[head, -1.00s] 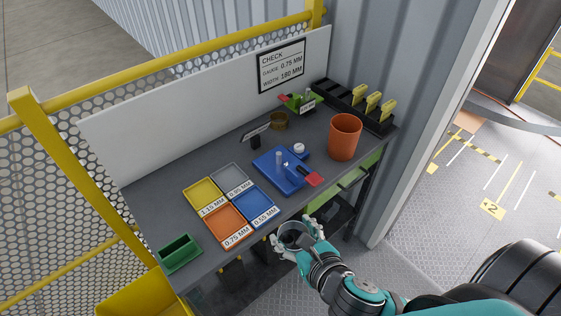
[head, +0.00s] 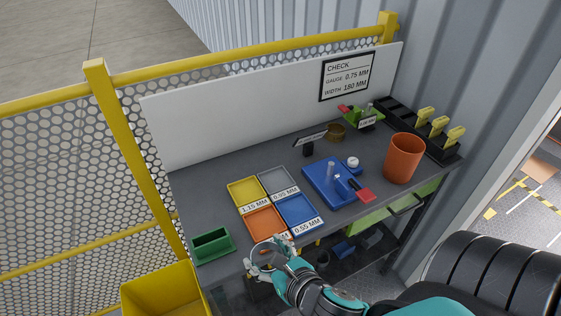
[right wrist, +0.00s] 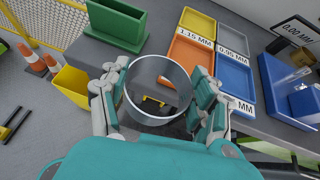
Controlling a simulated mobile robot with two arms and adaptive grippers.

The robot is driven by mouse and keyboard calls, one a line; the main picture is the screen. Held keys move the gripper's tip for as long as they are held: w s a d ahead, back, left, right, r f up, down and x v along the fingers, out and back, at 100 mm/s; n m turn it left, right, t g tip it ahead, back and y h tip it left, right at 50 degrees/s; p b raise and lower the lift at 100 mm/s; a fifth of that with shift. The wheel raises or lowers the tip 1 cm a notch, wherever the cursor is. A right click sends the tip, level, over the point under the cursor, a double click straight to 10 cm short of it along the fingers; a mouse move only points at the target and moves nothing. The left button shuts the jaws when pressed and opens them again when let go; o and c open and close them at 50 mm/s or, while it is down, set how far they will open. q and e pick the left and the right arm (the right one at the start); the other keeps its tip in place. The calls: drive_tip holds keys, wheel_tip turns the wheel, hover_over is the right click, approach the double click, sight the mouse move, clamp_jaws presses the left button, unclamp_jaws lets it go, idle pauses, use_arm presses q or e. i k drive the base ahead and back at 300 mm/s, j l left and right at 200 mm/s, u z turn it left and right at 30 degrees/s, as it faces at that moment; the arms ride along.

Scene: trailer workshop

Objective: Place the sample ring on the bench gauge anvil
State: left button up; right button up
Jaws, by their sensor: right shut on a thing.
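My right gripper (head: 264,250) is shut on the sample ring (head: 262,258), a thin grey metal band. It holds the ring near the bench's front edge, by the orange tray. In the right wrist view the gripper's fingers (right wrist: 160,85) are around the ring (right wrist: 150,117), whose opening faces the camera. The blue bench gauge (head: 318,178), with an upright pale post as its anvil (head: 330,171), a white round part and a red end, stands on the bench, right of the gripper and apart from it. The left gripper is out of view.
On the bench (head: 200,198) lie yellow (head: 243,191), grey (head: 278,181), orange (head: 263,222) and blue (head: 297,211) trays. A green holder (head: 212,246) stands at left, an orange cup (head: 404,158) at right. A wall sign (head: 347,76) reads gauge 0.75 mm, width 180 mm.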

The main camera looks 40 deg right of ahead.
sight(327, 171)
drive_tip(key=k+l+u, duration=0.2)
drive_tip(key=l+u, duration=0.2)
drive_tip(key=k+l+u, duration=0.65)
drive_tip(key=l+u, duration=0.2)
drive_tip(key=k+l, duration=0.3)
drive_tip(key=k+l+u, duration=0.1)
drive_tip(key=k+l, duration=0.2)
drive_tip(key=k, duration=0.25)
drive_tip(key=k+l, duration=0.25)
drive_tip(key=k, duration=0.15)
drive_tip(key=i+l, duration=0.2)
drive_tip(key=i, duration=0.3)
